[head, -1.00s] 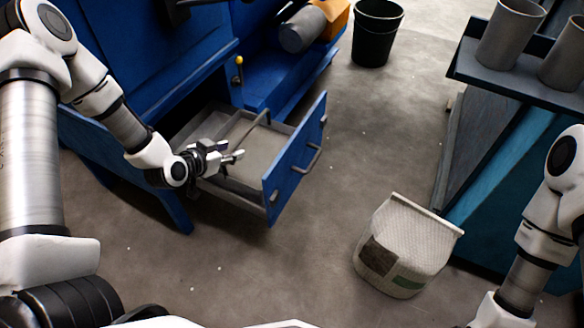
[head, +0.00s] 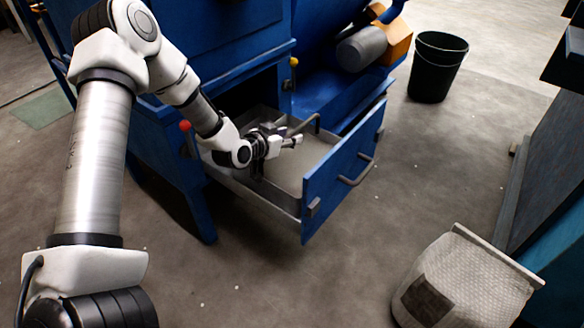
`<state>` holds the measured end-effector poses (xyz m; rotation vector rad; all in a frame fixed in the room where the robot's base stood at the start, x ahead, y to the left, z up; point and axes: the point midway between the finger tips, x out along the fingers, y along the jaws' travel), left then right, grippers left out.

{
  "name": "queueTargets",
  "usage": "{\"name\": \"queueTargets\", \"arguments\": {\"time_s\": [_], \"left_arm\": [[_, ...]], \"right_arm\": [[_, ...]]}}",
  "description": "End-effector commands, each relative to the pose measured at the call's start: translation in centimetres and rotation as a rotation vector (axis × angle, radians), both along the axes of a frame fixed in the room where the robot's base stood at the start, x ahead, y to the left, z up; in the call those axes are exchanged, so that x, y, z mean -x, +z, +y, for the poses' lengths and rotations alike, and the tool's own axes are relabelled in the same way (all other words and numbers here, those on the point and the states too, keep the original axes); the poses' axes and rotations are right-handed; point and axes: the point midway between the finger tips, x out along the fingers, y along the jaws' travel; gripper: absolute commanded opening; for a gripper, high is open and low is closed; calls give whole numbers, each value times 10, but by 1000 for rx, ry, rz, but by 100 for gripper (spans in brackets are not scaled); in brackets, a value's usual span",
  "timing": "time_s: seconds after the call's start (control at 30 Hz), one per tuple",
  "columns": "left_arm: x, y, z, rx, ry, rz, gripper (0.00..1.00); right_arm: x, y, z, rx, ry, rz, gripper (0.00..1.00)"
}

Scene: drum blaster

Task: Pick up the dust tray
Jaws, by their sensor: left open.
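The dust tray (head: 311,165) is a shallow grey metal tray in the pulled-out drawer of the blue machine. A grey bar handle (head: 306,124) rises at its far side. The drawer's blue front panel (head: 345,170) has its own handle on the outside. My left gripper (head: 297,140) is open over the tray, its fingers pointing right toward the bar handle and apart from it in the picture. My left wrist and gripper hide part of the tray's left side. I cannot tell the gripper's exact height above the tray. My right gripper is not in view.
The blue machine (head: 225,35) stands behind the drawer, with a red-knobbed lever at its left. A black bin (head: 437,68) stands at the back right. A whitish sack-like container (head: 468,280) is at the lower right. The floor in front of the drawer is clear.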

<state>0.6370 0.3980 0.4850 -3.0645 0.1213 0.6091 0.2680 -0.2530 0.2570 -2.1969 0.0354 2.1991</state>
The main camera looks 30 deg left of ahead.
Motion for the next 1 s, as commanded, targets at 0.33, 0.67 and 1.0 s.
{"name": "queueTargets", "arguments": {"time_s": [0.33, 0.67, 1.0], "left_arm": [[1, 1, 0, 0, 0, 1, 0], [0, 11, 0, -1, 1, -5, 0], [-1, 82, 1, -1, 1, -8, 0]], "right_arm": [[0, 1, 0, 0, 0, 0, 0], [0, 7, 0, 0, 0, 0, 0], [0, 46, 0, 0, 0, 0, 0]]}}
